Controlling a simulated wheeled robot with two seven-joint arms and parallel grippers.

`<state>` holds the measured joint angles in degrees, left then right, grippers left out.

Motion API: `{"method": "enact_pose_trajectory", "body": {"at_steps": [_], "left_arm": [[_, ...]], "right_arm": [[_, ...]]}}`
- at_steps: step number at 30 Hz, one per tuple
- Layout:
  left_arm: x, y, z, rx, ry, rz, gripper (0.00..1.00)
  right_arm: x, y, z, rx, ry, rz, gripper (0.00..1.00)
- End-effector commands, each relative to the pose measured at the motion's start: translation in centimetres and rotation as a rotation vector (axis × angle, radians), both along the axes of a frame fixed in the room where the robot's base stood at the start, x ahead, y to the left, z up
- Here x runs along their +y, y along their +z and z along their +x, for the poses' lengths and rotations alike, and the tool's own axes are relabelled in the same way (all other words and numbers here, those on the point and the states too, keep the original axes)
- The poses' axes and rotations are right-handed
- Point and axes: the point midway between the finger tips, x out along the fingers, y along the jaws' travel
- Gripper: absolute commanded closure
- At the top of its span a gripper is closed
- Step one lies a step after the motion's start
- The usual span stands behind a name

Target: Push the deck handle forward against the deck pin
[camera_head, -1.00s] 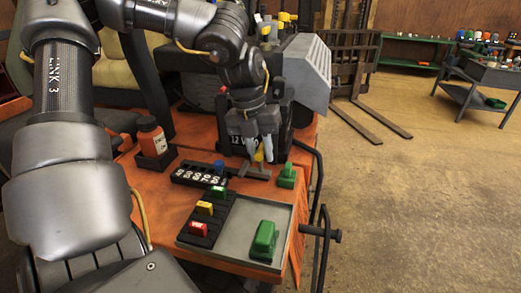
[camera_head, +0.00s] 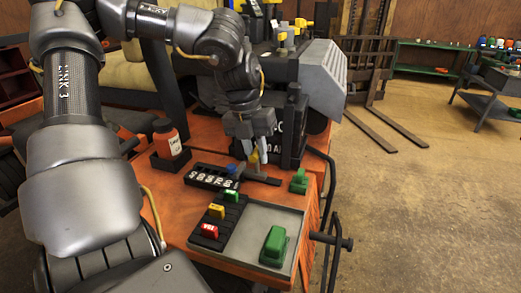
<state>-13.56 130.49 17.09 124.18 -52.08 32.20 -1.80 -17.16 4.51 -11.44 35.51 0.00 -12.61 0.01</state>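The deck handle (camera_head: 254,158) is a short lever with a yellow grip, rising from a grey slotted bracket (camera_head: 262,179) on the orange panel. The fingers of my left gripper (camera_head: 255,151) stand on either side of the yellow grip. Whether they press on it is too small to tell. To the left is a black strip (camera_head: 207,178) with white numbers. A blue knob, which looks like the deck pin (camera_head: 231,168), sits at its right end, close to the handle. My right gripper is not in view.
An orange bottle (camera_head: 168,140) stands in a black holder on the left. Red, yellow and green rockers (camera_head: 217,211) and a grey tray (camera_head: 262,222) with a green block (camera_head: 273,245) lie in front. A black battery box (camera_head: 294,130) is close behind my gripper.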

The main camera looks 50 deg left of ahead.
Motion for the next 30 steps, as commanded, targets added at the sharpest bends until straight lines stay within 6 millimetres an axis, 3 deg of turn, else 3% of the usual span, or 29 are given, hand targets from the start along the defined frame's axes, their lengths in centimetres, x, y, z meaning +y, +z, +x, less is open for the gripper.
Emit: {"method": "enact_pose_trajectory", "body": {"at_steps": [1, 5, 16, 30], "left_arm": [[-0.1, 0.1, 0.1, -0.004, -0.001, -0.002, 0.76], [-0.1, 0.0, 0.1, -0.002, -0.001, -0.002, 0.60], [0.0, 0.7, 0.0, -0.003, -0.002, -0.002, 0.60], [1.5, 9.0, -0.8, -0.004, 0.003, -0.001, 0.60]], "right_arm": [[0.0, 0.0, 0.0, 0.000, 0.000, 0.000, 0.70], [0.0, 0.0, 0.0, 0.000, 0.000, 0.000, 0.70], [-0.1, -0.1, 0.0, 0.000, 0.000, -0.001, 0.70], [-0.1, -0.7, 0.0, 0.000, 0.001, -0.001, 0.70]]}}
